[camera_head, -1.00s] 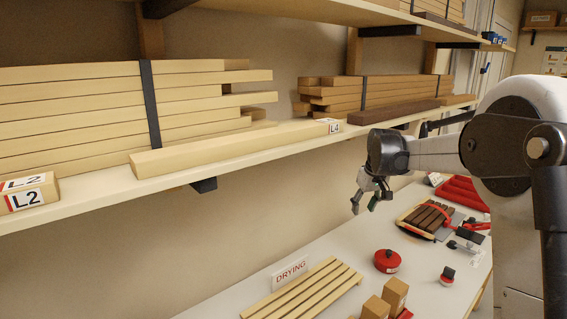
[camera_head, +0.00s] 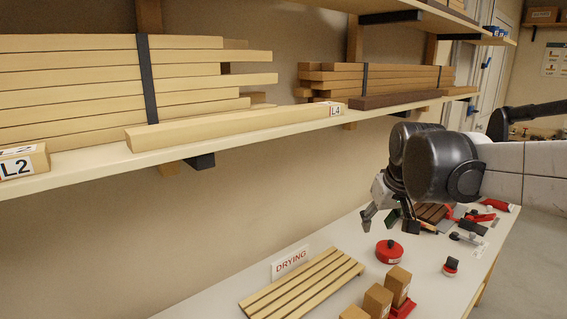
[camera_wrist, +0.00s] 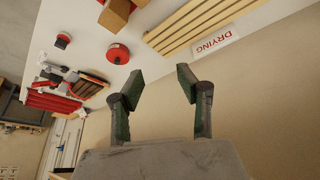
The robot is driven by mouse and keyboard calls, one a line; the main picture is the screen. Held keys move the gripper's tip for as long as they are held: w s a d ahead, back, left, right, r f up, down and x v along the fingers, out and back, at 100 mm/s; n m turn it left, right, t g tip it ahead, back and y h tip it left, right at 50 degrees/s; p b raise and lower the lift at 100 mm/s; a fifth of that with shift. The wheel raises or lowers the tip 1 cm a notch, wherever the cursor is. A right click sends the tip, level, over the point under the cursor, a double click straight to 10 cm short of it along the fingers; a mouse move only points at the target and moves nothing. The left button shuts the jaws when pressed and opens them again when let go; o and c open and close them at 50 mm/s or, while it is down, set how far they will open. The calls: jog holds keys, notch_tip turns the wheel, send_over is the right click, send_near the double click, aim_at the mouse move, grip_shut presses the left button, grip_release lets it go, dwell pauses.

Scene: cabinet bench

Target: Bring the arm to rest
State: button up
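My gripper (camera_head: 380,219) hangs in the air above the bench, in front of the wall and below the shelf edge, in the head view. In the wrist view my gripper (camera_wrist: 159,80) shows two dark fingers with green pads, spread wide apart with nothing between them. My arm reaches in from the right in the head view, with a black joint close to the camera. It holds nothing and touches nothing that I can see.
The bench holds a slatted rack (camera_head: 303,285) by a DRYING sign (camera_head: 290,262), wooden blocks (camera_head: 377,300), a round red container (camera_head: 389,251) and red tools (camera_head: 481,217). The shelf (camera_head: 230,128) above carries timber stacks and a long beam (camera_head: 235,126).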

jog(key=s+f+b, duration=0.1)
jog(key=s+f, duration=0.3)
jog(key=s, duration=0.3)
jog(key=s+a+f+m+t+b, duration=0.1)
jog(key=s+f+b, duration=0.1)
jog(key=s+f, duration=0.2)
jog(key=s+f+t+b, duration=0.1)
jog(key=s+f, duration=0.3)
jog(key=s, duration=0.7)
jog(key=shift+a+m, duration=0.3)
jog(key=shift+a, duration=0.05)
jog(key=shift+f, duration=0.1)
jog(key=shift+c, duration=0.5)
